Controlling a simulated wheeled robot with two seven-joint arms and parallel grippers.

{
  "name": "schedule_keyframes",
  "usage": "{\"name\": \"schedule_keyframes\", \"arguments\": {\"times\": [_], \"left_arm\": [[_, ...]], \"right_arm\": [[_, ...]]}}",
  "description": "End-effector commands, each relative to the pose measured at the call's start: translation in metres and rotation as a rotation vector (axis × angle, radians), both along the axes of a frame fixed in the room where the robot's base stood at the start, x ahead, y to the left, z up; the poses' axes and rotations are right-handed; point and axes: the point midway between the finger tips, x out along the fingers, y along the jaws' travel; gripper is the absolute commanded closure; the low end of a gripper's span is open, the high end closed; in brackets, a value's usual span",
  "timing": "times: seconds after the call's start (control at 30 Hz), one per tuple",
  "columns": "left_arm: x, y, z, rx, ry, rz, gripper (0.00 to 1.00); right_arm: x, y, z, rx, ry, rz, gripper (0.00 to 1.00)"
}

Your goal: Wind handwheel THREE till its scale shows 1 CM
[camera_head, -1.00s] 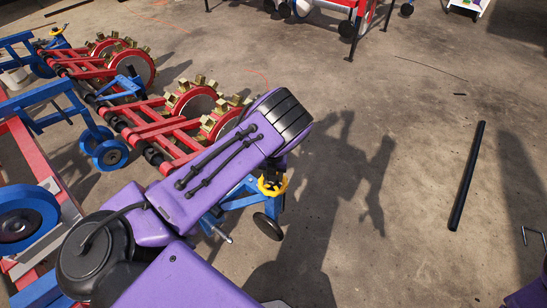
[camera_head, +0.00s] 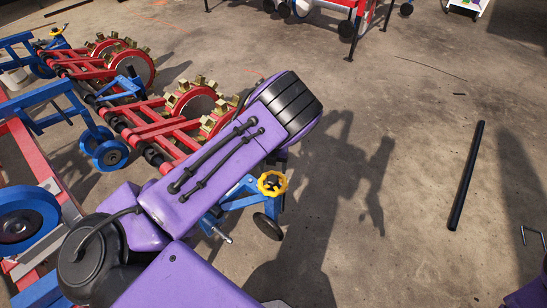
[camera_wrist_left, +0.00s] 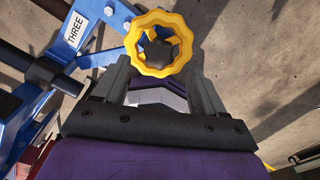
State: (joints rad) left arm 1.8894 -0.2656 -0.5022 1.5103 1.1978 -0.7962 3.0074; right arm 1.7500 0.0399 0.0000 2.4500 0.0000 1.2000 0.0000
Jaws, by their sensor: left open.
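The yellow handwheel (camera_head: 272,184) sits on a blue wheel bracket at the right end of the red planter. In the left wrist view the scalloped handwheel (camera_wrist_left: 139,54) with its dark hub lies at the fingertips of my left gripper (camera_wrist_left: 161,68). The fingers are open, one on each side of its near rim; I cannot tell whether they touch it. A white label reading THREE (camera_wrist_left: 76,27) is on the blue bracket beside it. No scale reading is legible. In the head view my left arm hides its gripper. My right gripper is not in view.
The planter's red frame (camera_head: 158,130) with brass-toothed punch wheels (camera_head: 193,101) runs to the upper left. Another yellow handwheel (camera_head: 57,30) stands at its far end. A black bar (camera_head: 467,175) lies on the open concrete floor at right.

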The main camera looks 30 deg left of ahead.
Motion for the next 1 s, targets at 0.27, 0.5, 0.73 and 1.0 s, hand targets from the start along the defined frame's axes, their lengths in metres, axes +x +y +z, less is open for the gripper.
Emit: {"name": "schedule_keyframes", "arguments": {"times": [0.27,0.5,0.73,1.0], "left_arm": [[0.000,0.000,0.047,0.001,0.000,-0.001,0.29],[0.000,0.000,0.049,0.000,0.000,0.000,0.29],[-0.025,0.016,0.027,0.056,0.024,-0.129,0.29],[-0.169,0.064,-0.049,0.278,0.257,-1.136,0.29]], "right_arm": [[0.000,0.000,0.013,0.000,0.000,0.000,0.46],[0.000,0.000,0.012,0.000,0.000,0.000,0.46],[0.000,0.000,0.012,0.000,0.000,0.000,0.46],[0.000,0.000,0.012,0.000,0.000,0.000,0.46]]}}
